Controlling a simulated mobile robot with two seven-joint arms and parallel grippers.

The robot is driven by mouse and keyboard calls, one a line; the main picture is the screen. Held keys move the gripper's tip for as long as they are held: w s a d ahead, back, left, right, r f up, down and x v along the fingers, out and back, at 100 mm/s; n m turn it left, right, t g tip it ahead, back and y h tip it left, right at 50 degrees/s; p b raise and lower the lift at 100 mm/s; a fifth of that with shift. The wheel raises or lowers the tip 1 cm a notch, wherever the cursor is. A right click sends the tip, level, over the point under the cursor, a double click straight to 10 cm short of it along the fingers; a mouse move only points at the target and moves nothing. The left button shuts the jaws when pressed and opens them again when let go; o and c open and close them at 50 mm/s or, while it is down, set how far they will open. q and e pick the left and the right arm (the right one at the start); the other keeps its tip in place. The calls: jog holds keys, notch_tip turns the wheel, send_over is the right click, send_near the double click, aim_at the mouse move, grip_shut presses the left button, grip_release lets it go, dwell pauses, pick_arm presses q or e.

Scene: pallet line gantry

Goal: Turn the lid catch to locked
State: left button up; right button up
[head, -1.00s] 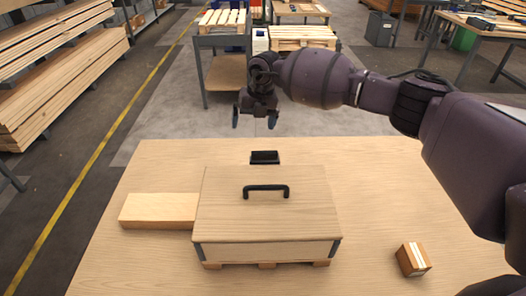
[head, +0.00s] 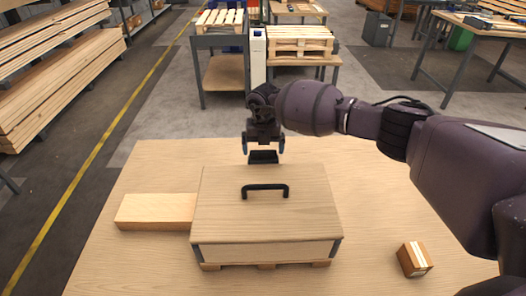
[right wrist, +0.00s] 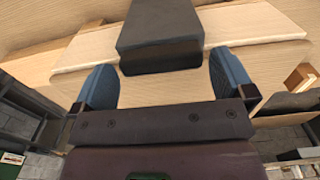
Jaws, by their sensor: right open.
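The wooden box (head: 265,250) stands on the table with its flat lid (head: 265,215) down. A black block, which looks like the lid catch (head: 263,158), sits at the lid's far edge. It also shows as a dark block (right wrist: 160,40) in the right wrist view. My right gripper (head: 263,148) is open above the far side of the box, pointing down at the catch. In the right wrist view the blue fingers of the gripper (right wrist: 165,80) lie to either side of the catch's near end, with gaps visible. I cannot tell whether the catch is locked. My left gripper is not in view.
A black handle (head: 265,190) rises from the middle of the lid. A pale wooden board (head: 155,211) lies left of the box. A small carton (head: 413,259) stands at the right on the table (head: 100,262). The table's right side is otherwise clear.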

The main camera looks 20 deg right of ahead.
jog(key=shift+f, duration=0.75)
jog(key=shift+c, duration=0.2)
jog(key=c, duration=0.6)
